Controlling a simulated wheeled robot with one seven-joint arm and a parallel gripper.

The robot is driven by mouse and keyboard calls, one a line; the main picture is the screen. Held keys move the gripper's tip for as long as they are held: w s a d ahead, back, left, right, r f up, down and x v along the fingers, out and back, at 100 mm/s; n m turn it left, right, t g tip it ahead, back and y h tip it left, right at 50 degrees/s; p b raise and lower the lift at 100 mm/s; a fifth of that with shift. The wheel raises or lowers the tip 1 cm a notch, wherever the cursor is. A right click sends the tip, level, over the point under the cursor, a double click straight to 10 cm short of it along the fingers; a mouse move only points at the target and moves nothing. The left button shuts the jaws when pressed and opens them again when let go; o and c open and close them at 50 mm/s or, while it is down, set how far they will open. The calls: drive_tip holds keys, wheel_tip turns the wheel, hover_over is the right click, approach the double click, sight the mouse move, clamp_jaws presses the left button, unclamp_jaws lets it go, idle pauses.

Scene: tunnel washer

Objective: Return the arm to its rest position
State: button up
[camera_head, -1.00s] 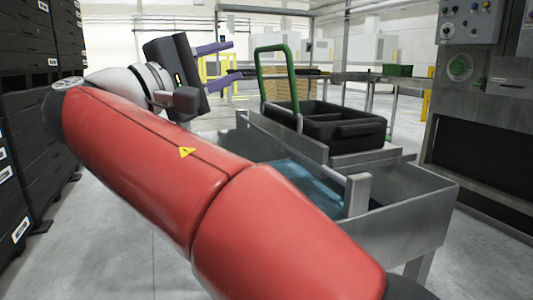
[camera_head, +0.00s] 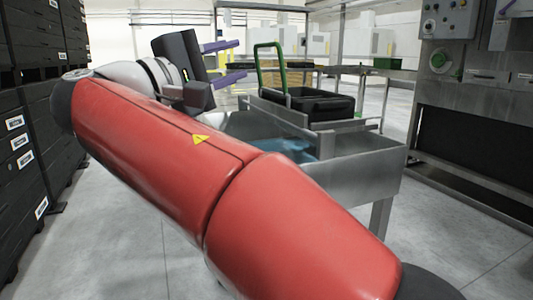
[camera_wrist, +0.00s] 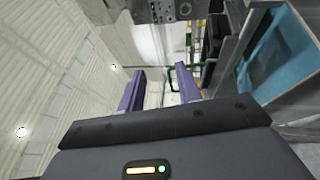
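My gripper (camera_head: 224,63) is at the upper left of the head view, at the end of my raised red arm. Its two purple fingers point to the right and stand well apart, with nothing between them. In the wrist view, the fingers (camera_wrist: 160,90) are also spread and empty. The gripper is clear of every surface and touches nothing that I can see. My red arm crosses the head view from upper left to lower right and hides part of the metal trough (camera_head: 365,175).
A black crate (camera_head: 320,104) with a green handle (camera_head: 258,68) sits on the metal stand behind the trough. Blue water or material (camera_head: 290,147) shows in the trough. Stacked black crates (camera_head: 18,160) line the left. A washer panel (camera_head: 455,55) stands at right. Floor (camera_head: 120,235) is open at lower left.

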drive_tip(key=s+d+f+m+g+y, duration=0.25)
drive_tip(key=d+f+g+y, duration=0.35)
drive_tip(key=d+f, duration=1.4)
drive_tip(key=s+f+m+g+y+p, duration=0.1)
drive_tip(key=s+f+m+y, duration=0.3)
drive_tip(key=s+f, duration=0.3)
drive_tip(key=s+d+f+m+g+y, duration=0.1)
drive_tip(key=s+f+m+y, duration=0.3)
drive_tip(key=s+f, duration=0.4)
wheel_tip(320, 180, down, 4)
drive_tip(key=shift+s+d+f+g+p, duration=0.2)
drive_tip(key=shift+g+p, duration=0.15)
drive_tip(key=shift+g, duration=0.15)
